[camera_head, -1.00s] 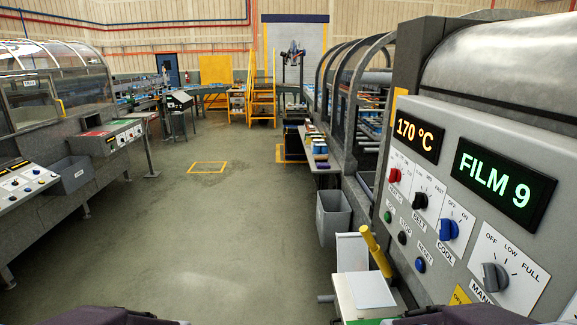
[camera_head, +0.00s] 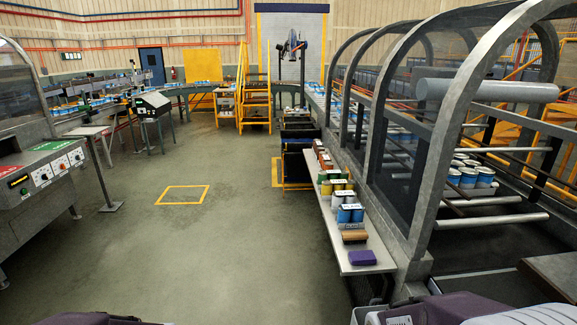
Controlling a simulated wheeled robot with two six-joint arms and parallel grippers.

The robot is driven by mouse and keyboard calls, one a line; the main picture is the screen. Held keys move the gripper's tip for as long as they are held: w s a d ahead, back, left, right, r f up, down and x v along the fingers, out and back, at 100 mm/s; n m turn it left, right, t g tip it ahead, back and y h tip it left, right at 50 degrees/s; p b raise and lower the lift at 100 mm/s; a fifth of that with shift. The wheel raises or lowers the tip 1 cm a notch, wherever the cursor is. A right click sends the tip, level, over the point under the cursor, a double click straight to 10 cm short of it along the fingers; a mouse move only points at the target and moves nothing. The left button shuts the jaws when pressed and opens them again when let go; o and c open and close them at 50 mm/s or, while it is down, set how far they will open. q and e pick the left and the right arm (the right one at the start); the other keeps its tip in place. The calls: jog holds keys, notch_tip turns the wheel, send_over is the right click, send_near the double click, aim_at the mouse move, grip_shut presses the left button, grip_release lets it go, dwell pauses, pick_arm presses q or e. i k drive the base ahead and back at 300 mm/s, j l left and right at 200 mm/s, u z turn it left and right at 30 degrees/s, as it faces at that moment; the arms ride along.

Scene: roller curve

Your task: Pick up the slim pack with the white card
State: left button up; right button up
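Small packs of cans stand in a row on a narrow grey shelf (camera_head: 338,235) along the right-hand machine. A blue pack with white tops (camera_head: 350,214) stands near its front end, with a small white patch low on its front. Behind it are yellow and green packs (camera_head: 334,187) and red-brown ones (camera_head: 324,160). I cannot tell which, if any, is the slim pack with the white card. Neither gripper shows; only dark purple parts of my arms show at the bottom edge.
A brown item (camera_head: 354,237) and a purple block (camera_head: 362,257) lie at the shelf's near end. The arched machine (camera_head: 424,190) with more blue packs (camera_head: 470,177) bounds the right. The floor (camera_head: 215,255) left of the shelf is open, with a yellow marked square (camera_head: 182,195).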

aim_at(341, 197)
jog(key=i+z, duration=0.1)
jog(key=i, duration=0.45)
jog(key=i+j+z, duration=0.1)
jog(key=i, duration=0.4)
jog(key=i+j+z, duration=0.15)
jog(key=i, duration=0.4)
jog(key=i+j+z, duration=0.1)
jog(key=i, duration=0.45)
jog(key=i+j+z, duration=0.1)
jog(key=i+j, duration=0.2)
jog(key=i, duration=0.2)
jog(key=i+j+z, duration=0.2)
jog(key=i+j, duration=0.05)
jog(key=i, duration=0.1)
